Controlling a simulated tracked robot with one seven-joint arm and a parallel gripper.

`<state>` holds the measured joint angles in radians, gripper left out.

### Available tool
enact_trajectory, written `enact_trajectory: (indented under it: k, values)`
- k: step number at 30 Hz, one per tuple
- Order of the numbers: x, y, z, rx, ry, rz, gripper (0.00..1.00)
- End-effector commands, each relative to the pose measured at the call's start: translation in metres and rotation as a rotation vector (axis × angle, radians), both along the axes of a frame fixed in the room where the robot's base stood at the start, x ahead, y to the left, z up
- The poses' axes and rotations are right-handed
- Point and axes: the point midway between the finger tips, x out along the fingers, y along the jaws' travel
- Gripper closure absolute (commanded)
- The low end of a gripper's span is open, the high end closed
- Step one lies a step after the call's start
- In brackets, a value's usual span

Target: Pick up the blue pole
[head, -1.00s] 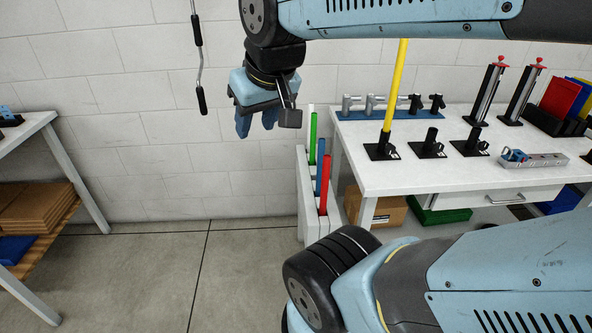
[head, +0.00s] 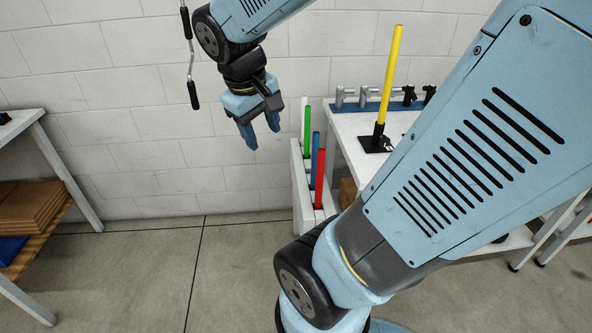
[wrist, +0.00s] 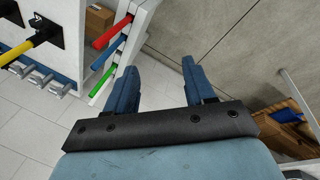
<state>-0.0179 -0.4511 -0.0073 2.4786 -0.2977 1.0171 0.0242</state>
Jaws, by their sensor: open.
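The blue pole (head: 319,160) stands upright in a white holder (head: 300,205) at the left end of the workbench, between a green pole (head: 307,130) behind it and a red pole (head: 320,175) in front. In the wrist view the blue pole (wrist: 108,56) lies between the red pole (wrist: 112,31) and the green pole (wrist: 103,80). My gripper (head: 262,138) is open and empty, in the air to the left of the poles and apart from them. Its two blue fingers (wrist: 157,85) also show in the wrist view, with the poles off to their left.
A yellow pole (head: 390,80) stands in a black base on the white workbench (head: 350,125). A shelf with brown cardboard (head: 30,205) stands at the left. A handled rod (head: 190,60) hangs by the wall. The floor (head: 150,270) between is clear.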

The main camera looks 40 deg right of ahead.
Motion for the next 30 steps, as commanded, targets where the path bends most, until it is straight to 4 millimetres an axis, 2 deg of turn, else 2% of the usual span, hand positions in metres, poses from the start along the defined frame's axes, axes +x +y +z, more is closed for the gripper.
enact_trajectory:
  k: [3,18,30]
  values:
    - [0.009,-0.018,-0.02,-0.089,0.129,0.03,0.46]
    - [0.045,-0.087,-0.084,-0.464,0.608,0.218,0.46]
    - [0.086,-0.129,-0.136,-0.762,0.939,0.443,0.46]
